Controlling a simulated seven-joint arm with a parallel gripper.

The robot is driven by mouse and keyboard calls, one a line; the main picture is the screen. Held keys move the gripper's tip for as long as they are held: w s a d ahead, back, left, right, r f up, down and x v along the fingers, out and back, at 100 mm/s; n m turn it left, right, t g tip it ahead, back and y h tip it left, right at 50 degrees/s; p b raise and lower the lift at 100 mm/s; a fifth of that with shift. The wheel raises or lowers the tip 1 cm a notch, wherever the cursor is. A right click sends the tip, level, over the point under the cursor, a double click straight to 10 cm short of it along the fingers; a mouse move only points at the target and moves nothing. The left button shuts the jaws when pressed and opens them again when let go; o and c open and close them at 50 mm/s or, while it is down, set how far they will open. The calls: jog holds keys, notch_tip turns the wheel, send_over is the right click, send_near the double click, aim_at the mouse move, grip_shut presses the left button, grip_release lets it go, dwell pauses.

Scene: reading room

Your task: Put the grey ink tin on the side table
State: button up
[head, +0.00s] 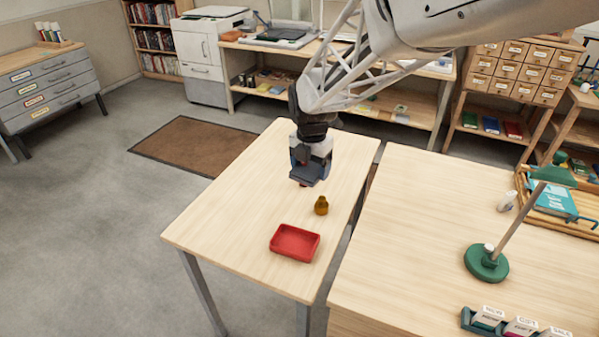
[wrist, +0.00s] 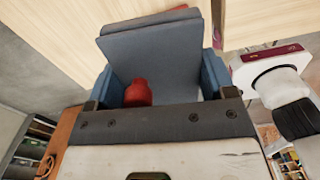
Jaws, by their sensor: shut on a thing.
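My gripper (head: 312,158) is over the far half of the side table (head: 240,215), the smaller light-wood table on the left. It is shut on the grey ink tin (head: 305,173), a blue-grey block. In the wrist view my gripper (wrist: 160,80) has blue fingers on either side of the tin (wrist: 150,50), whose broad grey face shows. A rounded red part, looking like a cap, shows between the fingers. The tin is low over the table; I cannot tell whether it touches the top. Part of it is hidden by the gripper.
An amber bottle (head: 321,205) and a red tray (head: 295,243) stand on the side table nearer the camera. The table's left part is clear. A larger desk (head: 420,230) stands to the right across a narrow gap, with a green lamp (head: 486,263) on it.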

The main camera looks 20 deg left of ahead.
jog(key=s+a+n, duration=0.2)
jog(key=s+a, duration=0.4)
jog(key=f, duration=1.5)
jog(key=shift+w+f, duration=0.2)
jog(key=shift+f, duration=0.15)
send_over(269, 199)
jog(key=shift+f, duration=0.75)
jog(key=shift+f, duration=1.7)
jog(key=shift+f, duration=0.15)
